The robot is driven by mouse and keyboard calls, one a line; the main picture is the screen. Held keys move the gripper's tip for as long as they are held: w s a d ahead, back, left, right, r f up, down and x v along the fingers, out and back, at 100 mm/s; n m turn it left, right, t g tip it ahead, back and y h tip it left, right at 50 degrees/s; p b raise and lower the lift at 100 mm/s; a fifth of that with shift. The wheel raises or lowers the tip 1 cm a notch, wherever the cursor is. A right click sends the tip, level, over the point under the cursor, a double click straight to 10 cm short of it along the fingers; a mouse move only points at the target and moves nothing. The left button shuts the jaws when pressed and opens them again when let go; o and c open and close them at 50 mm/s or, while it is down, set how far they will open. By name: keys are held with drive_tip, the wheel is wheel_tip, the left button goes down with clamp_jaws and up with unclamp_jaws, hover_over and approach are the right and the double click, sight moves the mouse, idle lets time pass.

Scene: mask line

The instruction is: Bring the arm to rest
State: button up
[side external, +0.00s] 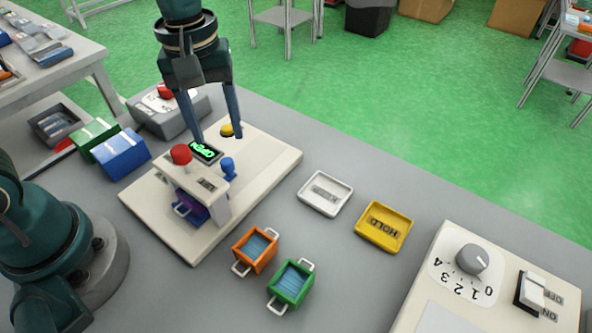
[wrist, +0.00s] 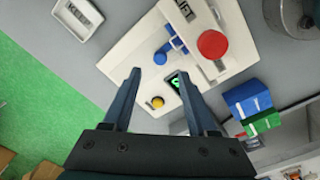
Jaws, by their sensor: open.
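My gripper (side external: 218,138) hangs fingers-down over the far part of a cream machine board (side external: 262,170). Its jaws are open, with nothing between them. In the side view the fingertips are near a yellow button (side external: 227,130) and a small display (side external: 205,151) with green letters; I cannot tell the exact height above them. In the wrist view my gripper (wrist: 161,73) shows both fingers spread, with the yellow button (wrist: 157,102) and the display (wrist: 177,82) seen between them.
The machine has a red knob (side external: 181,154), a blue lever (side external: 228,168) and a purple item (side external: 190,209) inside. A white tray (side external: 344,205), a yellow HOLD tray (side external: 404,241), orange (side external: 240,262) and green (side external: 303,289) baskets, and a dial panel (side external: 440,262) stand rightward. Blue and green boxes (side external: 122,152) stand left.

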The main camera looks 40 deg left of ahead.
drive_tip(key=s+a+r+m+t, duration=0.2)
drive_tip(key=s+r+m+t, duration=0.3)
drive_tip(key=s+m, duration=0.4)
drive_tip(key=shift+s+a, duration=0.35)
drive_tip(key=shift+s, duration=0.05)
